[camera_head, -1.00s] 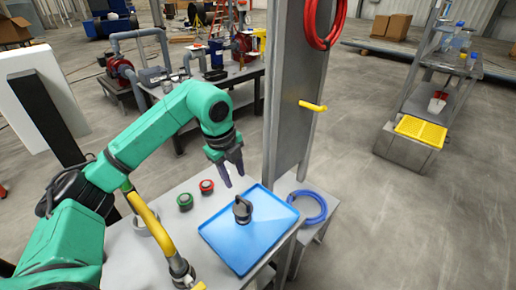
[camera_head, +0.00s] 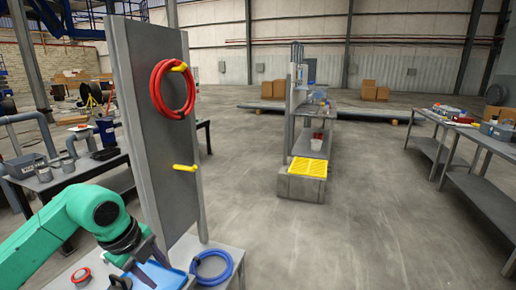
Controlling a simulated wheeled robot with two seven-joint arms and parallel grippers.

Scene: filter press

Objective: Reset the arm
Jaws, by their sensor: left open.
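My left arm is green and comes in from the lower left. My left gripper (camera_head: 157,262) is dark and open, above the blue tray (camera_head: 172,280) at the bottom of the view. A dark fitting (camera_head: 119,282) shows at the tray's left side, partly cut off by the lower edge. I cannot tell whether the gripper touches anything. My right gripper is not in view.
A grey upright panel (camera_head: 150,90) stands behind the gripper, with a red hose coil (camera_head: 172,90) on a yellow peg. A blue hose coil (camera_head: 211,267) lies right of the tray. A yellow-topped step (camera_head: 307,168) stands ahead; open floor (camera_head: 380,230) lies at right.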

